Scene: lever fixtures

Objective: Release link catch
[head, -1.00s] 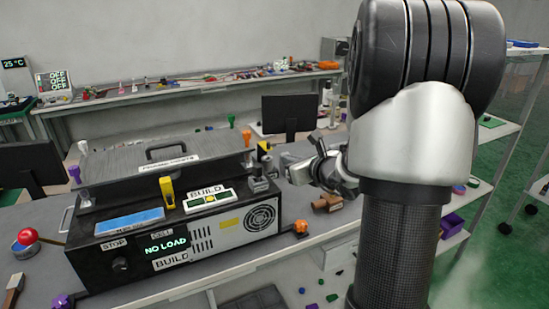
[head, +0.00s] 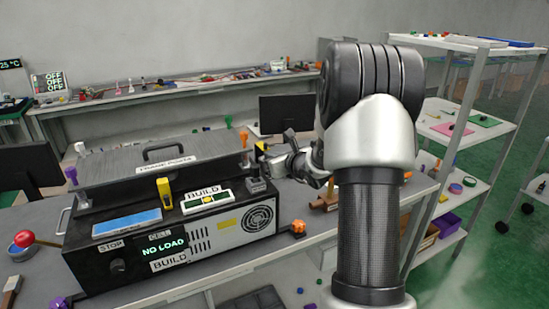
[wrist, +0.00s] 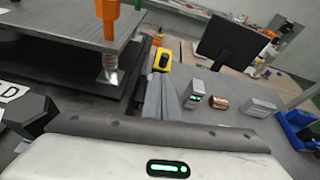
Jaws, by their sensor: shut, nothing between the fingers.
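The black press-like box (head: 90,262) stands on the bench with a grey ribbed lid plate. No part is labelled as the link catch. A yellow block-like part (head: 262,148) sits by the box's right rear side and shows in the wrist view (wrist: 161,58) just beyond my fingertips. An orange-handled post (head: 244,138) stands at the plate's corner; in the wrist view the orange handle (wrist: 110,18) has a metal spring below it. My gripper (head: 264,163) is shut and empty beside the box's right rear; its fingers (wrist: 158,85) point toward the yellow part. Contact cannot be told.
A yellow lever (head: 165,191) stands on the box front, near a "NO LOAD" display (head: 165,248). A dark monitor (head: 286,114) stands behind my gripper. In the wrist view, a copper-coloured cylinder (wrist: 219,104) and small grey blocks lie right of my fingers.

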